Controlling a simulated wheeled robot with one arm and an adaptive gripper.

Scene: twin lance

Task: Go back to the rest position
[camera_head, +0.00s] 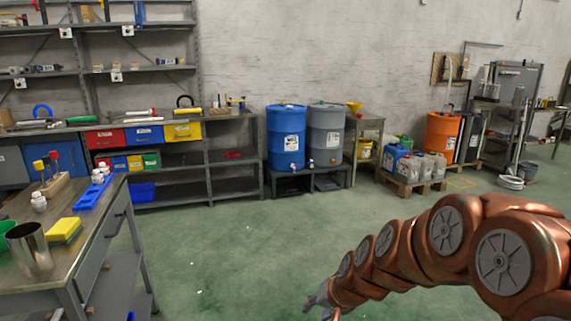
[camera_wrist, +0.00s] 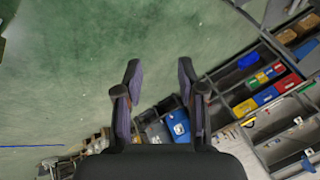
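My copper-coloured arm reaches in from the lower right of the head view. My gripper (camera_head: 322,297) is at its far end, low over the green floor, and only partly shows there. In the wrist view my gripper (camera_wrist: 158,75) has its two dark fingers spread apart with a clear gap between them. Nothing is between the fingers; green floor shows through the gap. No object is near the fingertips.
A workbench (camera_head: 92,243) with a metal cup (camera_head: 30,250), a yellow sponge (camera_head: 63,231) and a blue tray (camera_head: 97,193) stands at left. Shelving, a blue barrel (camera_head: 287,138), a grey barrel (camera_head: 326,135) and an orange barrel (camera_head: 440,135) line the wall. The middle floor is clear.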

